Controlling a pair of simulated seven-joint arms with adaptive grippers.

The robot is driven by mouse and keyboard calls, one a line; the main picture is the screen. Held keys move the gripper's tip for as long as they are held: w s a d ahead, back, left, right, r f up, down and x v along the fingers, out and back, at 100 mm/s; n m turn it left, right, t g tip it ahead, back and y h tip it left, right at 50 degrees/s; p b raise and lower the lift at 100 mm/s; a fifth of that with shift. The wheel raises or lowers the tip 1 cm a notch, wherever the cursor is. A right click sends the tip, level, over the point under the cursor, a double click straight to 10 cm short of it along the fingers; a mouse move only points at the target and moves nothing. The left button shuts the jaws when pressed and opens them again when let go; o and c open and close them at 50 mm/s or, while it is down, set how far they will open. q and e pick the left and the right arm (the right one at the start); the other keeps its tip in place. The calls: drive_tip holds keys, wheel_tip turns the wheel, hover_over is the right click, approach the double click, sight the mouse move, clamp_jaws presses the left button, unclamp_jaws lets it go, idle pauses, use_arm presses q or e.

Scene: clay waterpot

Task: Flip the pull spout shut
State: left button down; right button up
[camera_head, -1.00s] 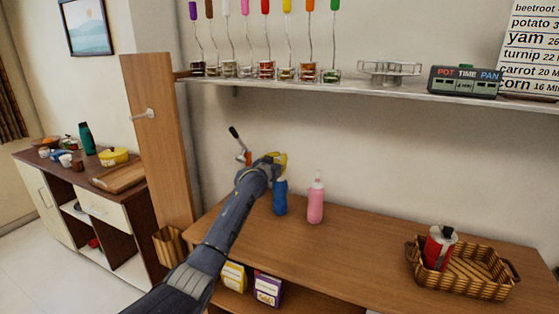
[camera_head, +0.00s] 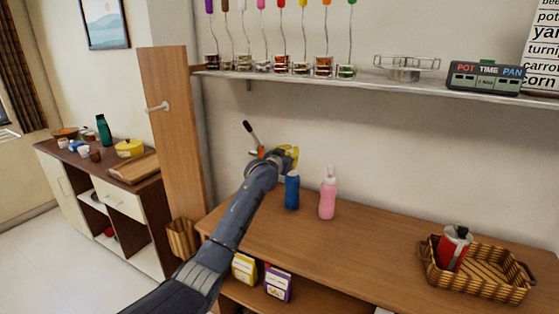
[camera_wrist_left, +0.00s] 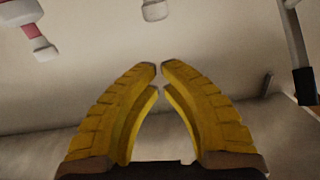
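A blue bottle (camera_head: 292,191) stands upright on the wooden counter. A pink bottle (camera_head: 327,200) with a paler spout top stands just right of it. A pink and white bottle part (camera_wrist_left: 30,28) hangs into that view at the upper left, and a whitish tip (camera_wrist_left: 155,10) shows at the top. I cannot tell the spout's position. My right gripper is not in view.
A black-handled tool with an orange part (camera_head: 258,141) is close left of my left gripper. A wicker basket (camera_head: 478,288) with a red can (camera_head: 453,250) stands at the right. A shelf (camera_head: 330,84) runs above. The counter between bottles and basket is clear.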

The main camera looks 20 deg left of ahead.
use_arm(q)
drive_tip(key=s+a, duration=0.1)
drive_tip(key=s, duration=0.7)
drive_tip(key=shift+s+r, duration=0.2)
drive_tip(key=shift+r, duration=0.05)
drive_tip(key=shift+a, duration=0.1)
